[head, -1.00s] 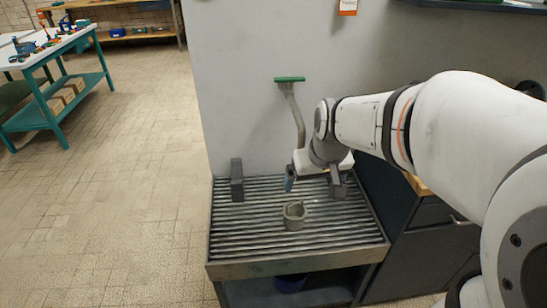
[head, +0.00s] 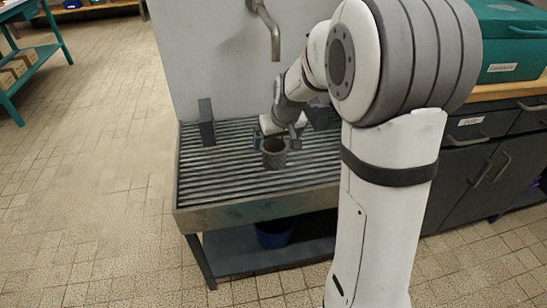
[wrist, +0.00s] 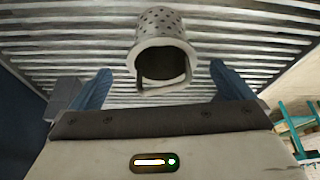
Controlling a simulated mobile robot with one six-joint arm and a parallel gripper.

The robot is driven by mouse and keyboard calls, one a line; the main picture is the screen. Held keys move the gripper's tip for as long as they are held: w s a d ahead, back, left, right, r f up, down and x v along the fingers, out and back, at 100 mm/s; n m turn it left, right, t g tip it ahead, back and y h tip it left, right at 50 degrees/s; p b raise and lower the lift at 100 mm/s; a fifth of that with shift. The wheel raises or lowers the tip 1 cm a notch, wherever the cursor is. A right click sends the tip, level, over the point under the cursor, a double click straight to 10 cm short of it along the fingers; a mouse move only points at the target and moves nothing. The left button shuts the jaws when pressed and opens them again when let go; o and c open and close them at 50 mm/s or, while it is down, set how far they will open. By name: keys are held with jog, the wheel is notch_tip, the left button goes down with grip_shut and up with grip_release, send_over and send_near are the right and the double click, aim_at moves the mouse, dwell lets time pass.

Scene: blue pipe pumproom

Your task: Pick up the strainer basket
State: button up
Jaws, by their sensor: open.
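The strainer basket (head: 275,156) is a small grey perforated cup standing on the slatted metal grate of the wash stand (head: 250,209). In the wrist view the basket (wrist: 163,27) shows its round rim and dark open mouth, with holes in its wall. My gripper (head: 276,141) is open, low over the grate right at the basket. In the wrist view the blue fingers of my gripper (wrist: 162,88) are spread to the left and right of the basket's rim, with gaps on both sides. I cannot tell how far down the fingers reach.
A dark upright block (head: 206,124) stands on the grate's left side. A tap pipe (head: 265,22) hangs from the wall behind. A blue bucket (head: 275,232) sits on the shelf below. Dark drawers (head: 485,165) with a green case (head: 508,42) stand at right.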

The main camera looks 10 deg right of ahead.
aim_at(275, 145)
jog(key=b+x, duration=0.2)
jog(key=x, duration=0.3)
jog(key=shift+a+f, duration=0.1)
jog(key=c, duration=1.2)
jog(key=shift+r, duration=0.2)
